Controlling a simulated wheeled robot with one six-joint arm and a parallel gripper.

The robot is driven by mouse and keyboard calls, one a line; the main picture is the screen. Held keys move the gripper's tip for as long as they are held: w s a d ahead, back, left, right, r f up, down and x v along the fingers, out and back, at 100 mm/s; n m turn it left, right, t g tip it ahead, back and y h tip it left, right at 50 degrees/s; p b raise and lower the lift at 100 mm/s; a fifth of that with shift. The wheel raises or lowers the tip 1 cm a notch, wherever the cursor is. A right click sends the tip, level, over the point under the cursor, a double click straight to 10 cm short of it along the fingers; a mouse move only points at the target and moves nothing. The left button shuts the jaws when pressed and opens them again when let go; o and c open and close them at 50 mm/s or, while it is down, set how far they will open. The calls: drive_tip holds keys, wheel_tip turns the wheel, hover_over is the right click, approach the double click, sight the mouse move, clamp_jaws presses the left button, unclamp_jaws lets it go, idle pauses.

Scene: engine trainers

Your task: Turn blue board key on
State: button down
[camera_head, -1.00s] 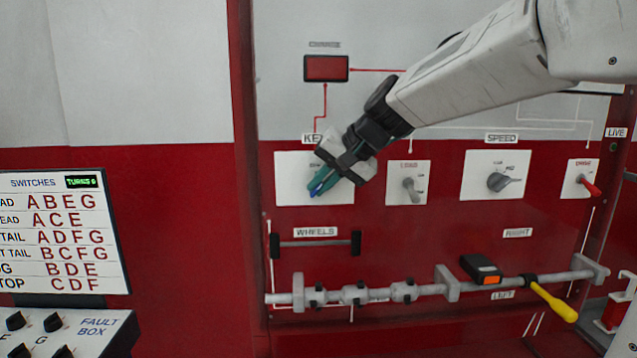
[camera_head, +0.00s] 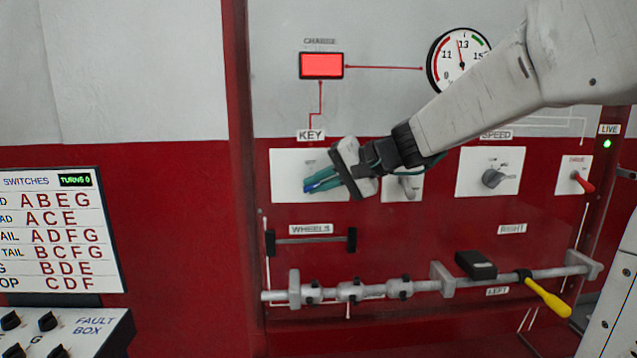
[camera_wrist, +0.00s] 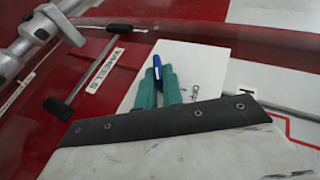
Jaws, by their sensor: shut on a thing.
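The blue key (camera_head: 318,184) sits at the white KEY plate (camera_head: 290,165) on the red board, at the left of the panel. My gripper (camera_head: 324,182) has green fingers and is shut on the key, reaching in from the right. In the wrist view the blue key (camera_wrist: 156,64) shows between the two green fingers, with the white plate behind. The CHARGE lamp (camera_head: 321,66) above is lit bright red. The LIVE lamp (camera_head: 607,143) at the right glows green. The gauge (camera_head: 461,62) needle points near 13. The key's slot and markings are mostly hidden by my gripper.
To the right are a grey knob (camera_head: 407,187) partly behind my gripper, the SPEED knob (camera_head: 493,178) and the red DRIVE lever (camera_head: 581,182). Below runs a grey shaft (camera_head: 420,287) with a yellow-handled tool (camera_head: 546,297). A switch chart (camera_head: 50,235) and fault box (camera_head: 60,335) stand at the left.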

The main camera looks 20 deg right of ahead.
drive_tip(key=c, duration=1.5)
unclamp_jaws()
drive_tip(key=shift+c, duration=0.2)
drive_tip(key=v, duration=0.7)
drive_tip(key=shift+s+d+r, duration=0.15)
drive_tip(key=shift+s+d, duration=0.1)
